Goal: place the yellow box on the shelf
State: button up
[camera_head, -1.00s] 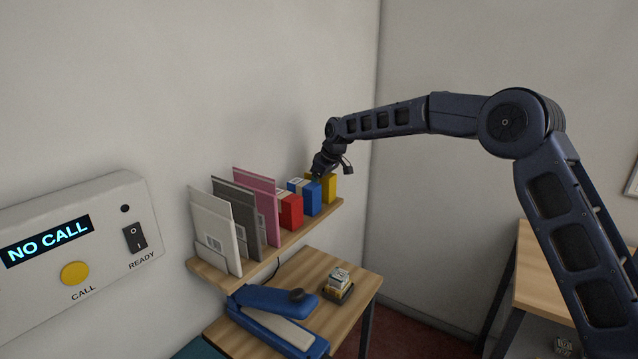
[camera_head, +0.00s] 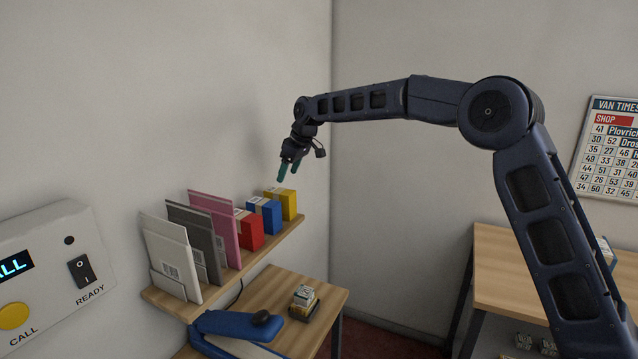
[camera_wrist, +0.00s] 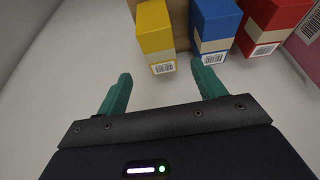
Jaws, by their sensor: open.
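The yellow box (camera_head: 284,203) stands on the wooden shelf (camera_head: 262,254), at its far right end, just beyond the blue box. It also shows at the top of the wrist view (camera_wrist: 154,32), with a label on its face. My gripper (camera_head: 288,175) hangs in the air above the yellow box, apart from it, fingers pointing down. In the wrist view the two green fingers (camera_wrist: 163,87) are spread with nothing between them. The yellow box lies beyond the fingertips there.
A blue box (camera_head: 266,216) and a red box (camera_head: 249,230) stand beside the yellow one, then pink, grey and white envelopes (camera_head: 172,262). A table (camera_head: 325,293) with a blue device (camera_head: 232,325) and small stacked items (camera_head: 303,299) is below. The air above the shelf is clear.

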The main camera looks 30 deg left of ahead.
jog(key=w+d+r+m+t+h, duration=0.1)
jog(key=w+d+r+m, duration=0.15)
jog(key=d, duration=1.35)
jog(key=w+d+r+m+t+h, duration=0.1)
jog(key=d+r+m+t, duration=0.2)
jog(key=d, duration=1.3)
jog(key=w+d+r+m+h, duration=0.1)
jog(key=w+d+r+m, duration=0.3)
jog(key=d, duration=1.2)
jog(key=s+d+f+m, duration=0.1)
jog(key=s+d, duration=0.3)
jog(key=d, duration=0.3)
jog(key=s+d+f+m+h, duration=0.1)
jog(key=s+d+m, duration=0.1)
jog(key=s+d, duration=0.35)
jog(key=s+d+f+m, duration=0.1)
jog(key=s+d, duration=0.1)
jog(key=d, duration=0.6)
jog(key=s+d+f+m, duration=0.5)
jog(key=s+d+f, duration=0.2)
jog(key=s+d, duration=0.4)
jog(key=shift+s+f+t+h, duration=0.3)
jog(key=shift+s+t, duration=0.1)
jog(key=shift+s, duration=0.45)
